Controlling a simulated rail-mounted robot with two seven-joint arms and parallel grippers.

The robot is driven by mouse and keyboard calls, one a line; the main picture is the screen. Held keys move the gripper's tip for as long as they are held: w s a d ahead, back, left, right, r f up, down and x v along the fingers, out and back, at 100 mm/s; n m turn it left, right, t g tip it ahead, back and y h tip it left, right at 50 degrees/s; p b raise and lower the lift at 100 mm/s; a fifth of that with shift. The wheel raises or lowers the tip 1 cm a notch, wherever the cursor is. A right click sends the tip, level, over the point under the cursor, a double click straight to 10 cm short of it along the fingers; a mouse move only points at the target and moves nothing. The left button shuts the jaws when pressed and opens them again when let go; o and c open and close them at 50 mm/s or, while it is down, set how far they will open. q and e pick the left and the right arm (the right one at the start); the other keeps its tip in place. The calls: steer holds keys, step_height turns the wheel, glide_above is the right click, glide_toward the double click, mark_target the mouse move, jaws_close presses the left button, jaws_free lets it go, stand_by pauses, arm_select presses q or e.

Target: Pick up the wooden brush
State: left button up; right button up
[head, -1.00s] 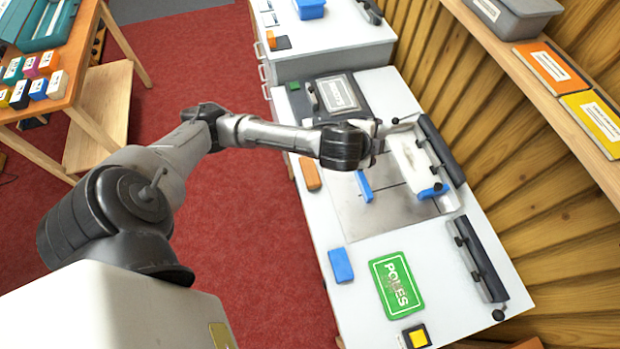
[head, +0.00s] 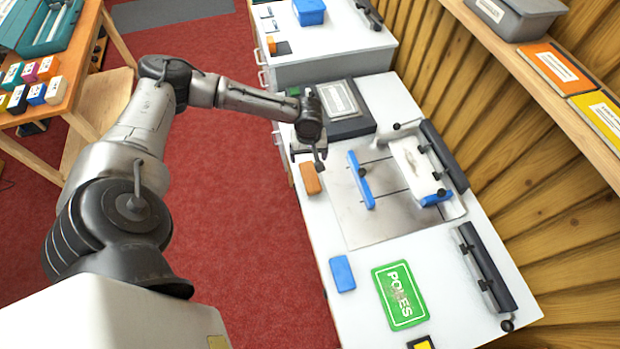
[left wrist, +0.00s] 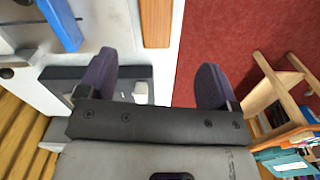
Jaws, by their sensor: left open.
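The wooden brush (head: 311,177) is an orange-brown block lying on the near left edge of the white bench, bristles not visible. In the left wrist view the brush (left wrist: 156,22) is at the top, lined up with the gap between my fingers but beyond their tips. My left gripper (head: 307,156) is open and empty, just behind the brush in the head view and apart from it. Its two dark fingers (left wrist: 156,76) are spread wide in the left wrist view. My right gripper is in neither view.
A grey plate (head: 375,222) with a blue bar (head: 360,180) lies right of the brush. A dark box with a grey label (head: 341,98) stands behind. Red carpet is left of the bench.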

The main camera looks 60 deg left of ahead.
mark_target(310, 175)
arm_select(q)
step_height(310, 175, down, 8)
steer(key=shift+f+n, duration=0.15)
steer(key=shift+n, duration=0.95)
steer(key=shift+w+a+f, duration=0.1)
steer(key=shift+w+f, duration=0.05)
steer(key=shift+f, duration=1.25)
steer(key=shift+w+f, duration=0.1)
steer(key=shift+f, duration=1.25)
steer(key=shift+c, duration=0.4)
steer(key=c, duration=1)
steer(key=shift+r, duration=0.1)
